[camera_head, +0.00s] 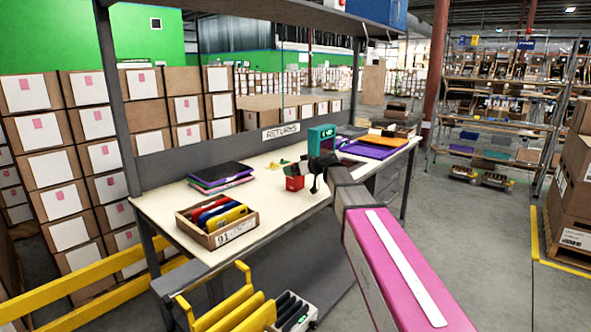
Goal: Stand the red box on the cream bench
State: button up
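The cream bench (274,208) runs from the left front to the right back, with a "RETURNS" sign on its rear panel. A small red box (294,183) is over the middle of the bench top, just left of my gripper. My gripper (314,180) is small and dark at the end of my arm, close against the red box in the picture. The view is too small to tell whether its fingers are around the box, or whether the box touches the bench. Part of the box's right side is hidden by the gripper.
A wooden crate of colored folders (231,234) stands at the bench's left front. Dark and purple folders (220,175) lie behind it. A teal device (321,139) stands behind my gripper, and purple and orange folders (370,150) lie right. Bare bench top shows between crate and gripper.

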jog(key=v, duration=1.1)
jog(key=shift+s+d+r, duration=0.2)
jog(key=shift+d, duration=0.1)
